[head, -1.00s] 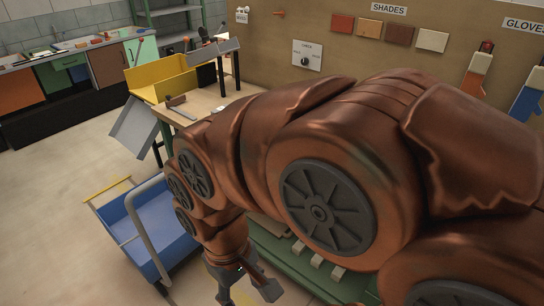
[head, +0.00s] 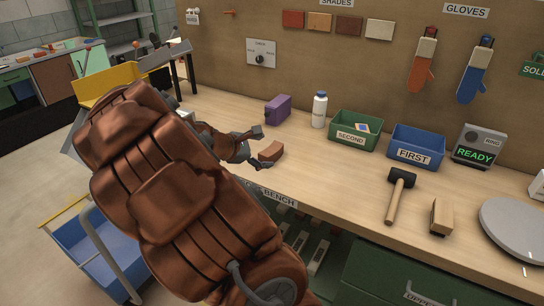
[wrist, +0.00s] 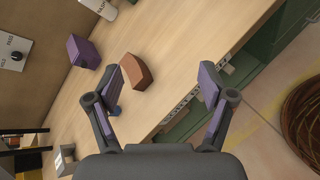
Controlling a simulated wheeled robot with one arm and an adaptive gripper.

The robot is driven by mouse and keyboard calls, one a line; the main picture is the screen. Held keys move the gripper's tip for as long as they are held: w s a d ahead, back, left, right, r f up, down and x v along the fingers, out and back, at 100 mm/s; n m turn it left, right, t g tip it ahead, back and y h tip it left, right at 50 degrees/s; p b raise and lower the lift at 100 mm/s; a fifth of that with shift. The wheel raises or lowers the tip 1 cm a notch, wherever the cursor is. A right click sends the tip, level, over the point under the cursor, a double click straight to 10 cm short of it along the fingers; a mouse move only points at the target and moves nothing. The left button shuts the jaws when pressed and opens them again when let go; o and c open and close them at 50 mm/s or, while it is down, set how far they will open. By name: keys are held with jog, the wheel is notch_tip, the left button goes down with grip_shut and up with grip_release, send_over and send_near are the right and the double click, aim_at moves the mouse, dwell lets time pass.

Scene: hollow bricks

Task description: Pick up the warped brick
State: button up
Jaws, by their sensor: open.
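A small reddish-brown brick (head: 270,151) lies on the wooden bench near its front edge; its top edge looks slightly curved. In the wrist view the brick (wrist: 136,71) is beyond the fingertips and left of centre, close to the left finger. My gripper (head: 259,148) is open and empty, just left of the brick, with its fingers pointing toward it. In the wrist view my gripper (wrist: 160,76) shows its two fingers spread wide. I cannot tell whether a finger touches the brick.
A purple box (head: 277,109), a white bottle (head: 319,110), a green SECOND bin (head: 340,142) and a blue FIRST bin (head: 399,154) stand behind the brick. A mallet (head: 393,207), a tan block (head: 441,217) and a grey disc (head: 514,229) lie rightward. The bench between brick and mallet is clear.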

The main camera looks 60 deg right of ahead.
jog(key=w+d+f+n+t+h, duration=0.1)
jog(key=w+d+f+n+h, duration=0.1)
jog(key=w+d+f+n, duration=0.45)
jog(key=n+t+b, duration=0.2)
jog(key=n, duration=0.2)
send_near(271, 153)
jog(key=d, duration=0.1)
jog(key=d+f, duration=0.1)
jog(key=w+d, duration=0.1)
jog(key=shift+d+f, duration=0.3)
jog(key=shift+d, duration=0.1)
jog(key=shift+p+x, duration=0.55)
jog(key=shift+x, duration=0.7)
jog(key=shift+f+p+x, duration=0.25)
jog(key=shift+p+x, duration=0.6)
jog(key=shift+x, duration=1.8)
jog(key=shift+a, duration=0.15)
grip_shut()
